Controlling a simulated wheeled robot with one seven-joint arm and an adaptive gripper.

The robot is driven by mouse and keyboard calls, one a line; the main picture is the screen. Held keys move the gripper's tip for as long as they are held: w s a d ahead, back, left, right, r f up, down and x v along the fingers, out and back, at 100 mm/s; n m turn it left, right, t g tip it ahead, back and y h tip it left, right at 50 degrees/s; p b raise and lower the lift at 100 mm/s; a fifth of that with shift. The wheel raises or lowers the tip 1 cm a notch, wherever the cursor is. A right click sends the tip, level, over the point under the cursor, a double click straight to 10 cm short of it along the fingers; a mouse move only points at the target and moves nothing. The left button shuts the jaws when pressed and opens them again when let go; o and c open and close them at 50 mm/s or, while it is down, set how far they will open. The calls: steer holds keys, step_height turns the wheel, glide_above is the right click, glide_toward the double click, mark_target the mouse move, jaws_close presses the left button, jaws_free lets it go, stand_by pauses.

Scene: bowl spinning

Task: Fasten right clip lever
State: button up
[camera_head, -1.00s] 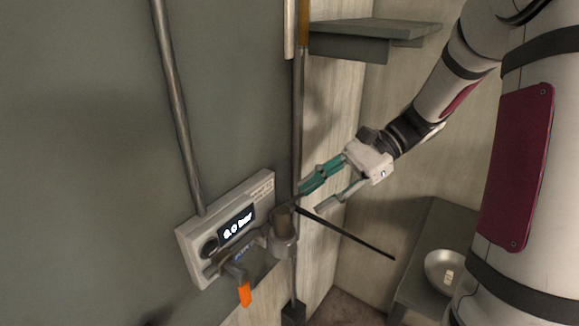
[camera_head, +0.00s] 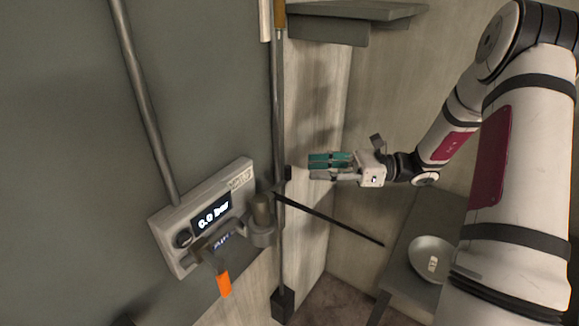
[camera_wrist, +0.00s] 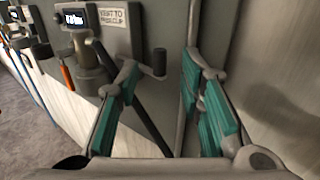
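A long thin dark rod (camera_head: 330,222) sticks out to the lower right from the fitting beside the gauge panel; I take it as the clip lever, but cannot be sure. It also shows in the wrist view (camera_wrist: 145,120), running between and beyond my fingers. My gripper (camera_head: 312,168) has teal pads and is up and to the right of the fitting, apart from it in the head view. In the wrist view my gripper (camera_wrist: 160,80) is open, its two fingers well apart, with nothing clearly held. Whether a finger touches the rod is unclear.
The gauge panel (camera_head: 238,183) reads 0.0 bar and has an orange-tipped handle (camera_head: 223,284) below. A metal cylinder (camera_head: 262,213) sits beside it. A vertical pole (camera_head: 278,120) stands behind. A shelf (camera_head: 350,10) is above; a bowl (camera_head: 415,268) rests on a side table at lower right.

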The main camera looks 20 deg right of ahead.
mark_target(288, 166)
steer(key=x, duration=0.7)
steer(key=shift+w+a+p, duration=0.1)
steer(key=shift+a+p, duration=0.15)
steer(key=shift+p, duration=0.15)
jaws_close()
